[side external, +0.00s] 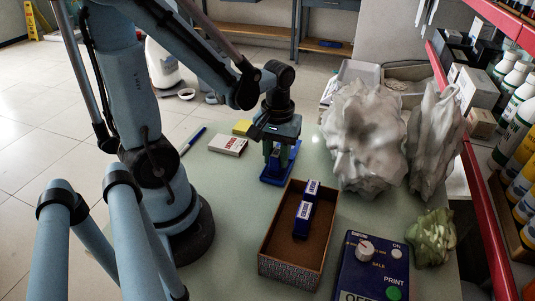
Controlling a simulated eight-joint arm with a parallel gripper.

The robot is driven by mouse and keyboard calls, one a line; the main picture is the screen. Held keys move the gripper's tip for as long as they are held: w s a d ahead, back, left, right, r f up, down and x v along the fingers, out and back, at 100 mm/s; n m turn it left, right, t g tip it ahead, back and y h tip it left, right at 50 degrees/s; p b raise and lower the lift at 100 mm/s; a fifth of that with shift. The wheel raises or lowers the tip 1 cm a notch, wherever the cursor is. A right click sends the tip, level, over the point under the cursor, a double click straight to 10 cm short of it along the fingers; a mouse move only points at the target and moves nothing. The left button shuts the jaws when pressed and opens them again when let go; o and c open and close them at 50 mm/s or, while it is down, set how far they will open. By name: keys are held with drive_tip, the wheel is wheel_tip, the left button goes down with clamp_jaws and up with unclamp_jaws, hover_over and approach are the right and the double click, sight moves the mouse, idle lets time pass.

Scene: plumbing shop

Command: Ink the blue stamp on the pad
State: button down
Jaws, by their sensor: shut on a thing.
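My gripper (279,151) points down near the middle of the table and is shut on a small blue stamp (276,158), mostly hidden between the fingers. A blue pad (272,178) lies directly under the gripper, its edges showing around the fingers. The stamp is at or just above the pad; I cannot tell whether they touch.
An open brown box (290,255) in front holds two blue block-like items (302,218). A blue device (370,272) with a knob and buttons stands front right. Crumpled white bags (365,140) stand to the right, a green one (432,238) nearer. A white box (228,145), yellow notes (242,127) and pen (193,140) lie left.

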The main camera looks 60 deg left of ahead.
drive_tip(key=shift+r, duration=0.15)
drive_tip(key=shift+r, duration=2.85)
drive_tip(key=shift+w, duration=0.1)
